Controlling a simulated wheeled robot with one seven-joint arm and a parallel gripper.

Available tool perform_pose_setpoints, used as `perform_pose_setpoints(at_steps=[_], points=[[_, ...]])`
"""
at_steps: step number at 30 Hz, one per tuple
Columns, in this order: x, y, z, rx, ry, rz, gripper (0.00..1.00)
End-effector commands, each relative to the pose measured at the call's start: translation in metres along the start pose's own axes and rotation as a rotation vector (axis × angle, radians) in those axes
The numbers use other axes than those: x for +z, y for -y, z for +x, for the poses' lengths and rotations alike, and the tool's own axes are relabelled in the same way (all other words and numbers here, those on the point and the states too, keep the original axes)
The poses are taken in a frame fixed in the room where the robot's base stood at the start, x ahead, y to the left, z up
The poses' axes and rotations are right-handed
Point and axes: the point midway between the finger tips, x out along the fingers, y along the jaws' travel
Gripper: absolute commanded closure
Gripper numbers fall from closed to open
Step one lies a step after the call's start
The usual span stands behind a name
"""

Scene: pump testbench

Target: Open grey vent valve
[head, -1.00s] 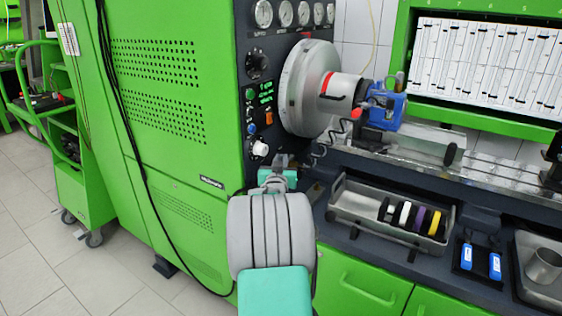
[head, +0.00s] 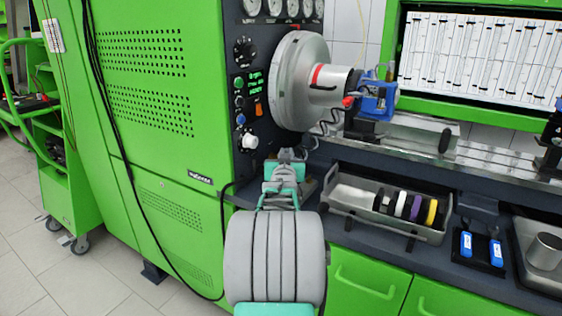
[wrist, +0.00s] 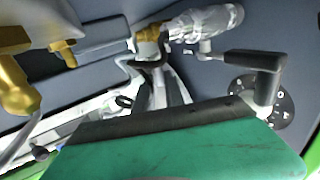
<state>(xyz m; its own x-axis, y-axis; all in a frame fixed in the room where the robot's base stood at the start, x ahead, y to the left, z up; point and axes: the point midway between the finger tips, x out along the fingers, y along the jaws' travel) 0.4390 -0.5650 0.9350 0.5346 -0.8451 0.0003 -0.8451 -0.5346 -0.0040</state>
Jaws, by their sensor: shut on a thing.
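My gripper (head: 287,156) is low in front of the dark control panel, just below the white knob, in the head view. In the wrist view my gripper (wrist: 152,72) has its narrow fingers closed at a small brass fitting. A silver-grey handle (wrist: 205,22) extends right from this fitting; it appears to be the grey vent valve. The fingers hide part of the contact, so the exact grip is unclear. The valve is too small and covered to make out in the head view.
In the wrist view, a dark lever (wrist: 255,62) sits over a marked dial (wrist: 272,103) at right, and a larger brass fitting (wrist: 18,85) is at left. In the head view, a metal tray (head: 350,208) with coloured discs stands right of my arm.

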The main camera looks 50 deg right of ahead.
Motion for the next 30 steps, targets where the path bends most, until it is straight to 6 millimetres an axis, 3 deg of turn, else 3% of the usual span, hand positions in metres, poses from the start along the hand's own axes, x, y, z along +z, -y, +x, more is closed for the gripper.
perform_pose_setpoints(at_steps=[6, 22, 23, 24, 30], points=[[0.0008, -0.0089, 0.0018, 0.004, -0.001, -0.002, 1.00], [-0.0006, -0.0104, 0.0025, 0.003, 0.000, -0.001, 1.00], [-0.0006, -0.0104, 0.0025, 0.003, 0.000, -0.001, 0.84], [-0.0006, -0.0103, 0.0025, 0.002, 0.000, -0.001, 0.80], [-0.0005, -0.0098, 0.0025, 0.002, 0.000, -0.001, 0.77]])
